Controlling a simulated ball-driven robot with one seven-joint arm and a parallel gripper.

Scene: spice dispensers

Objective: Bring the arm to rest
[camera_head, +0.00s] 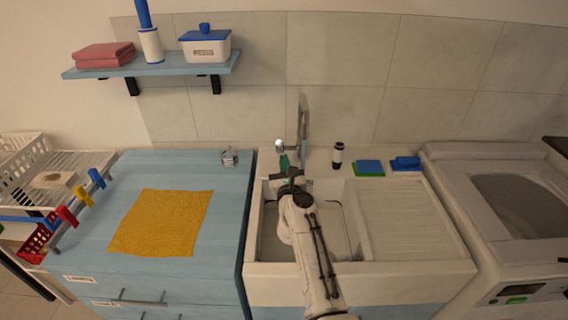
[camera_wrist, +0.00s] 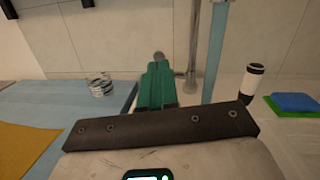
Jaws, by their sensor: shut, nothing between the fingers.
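My arm reaches forward over the white sink (camera_head: 262,235). My gripper (camera_head: 284,160) is at the back of the sink, close to the tall grey faucet (camera_head: 303,120). In the wrist view the green fingers of my gripper (camera_wrist: 158,75) are closed together and hold nothing. The faucet (camera_wrist: 194,50) stands just beyond and right of the fingertips there; I cannot tell whether they touch.
Left of the sink is a blue counter (camera_head: 110,200) with a yellow cloth (camera_head: 160,222) and a small glass (camera_head: 230,156). Behind the sink stand a dark-and-white dispenser (camera_head: 338,155) and sponges (camera_head: 369,168). A shelf (camera_head: 150,67) hangs above. A washing machine (camera_head: 500,210) is at right.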

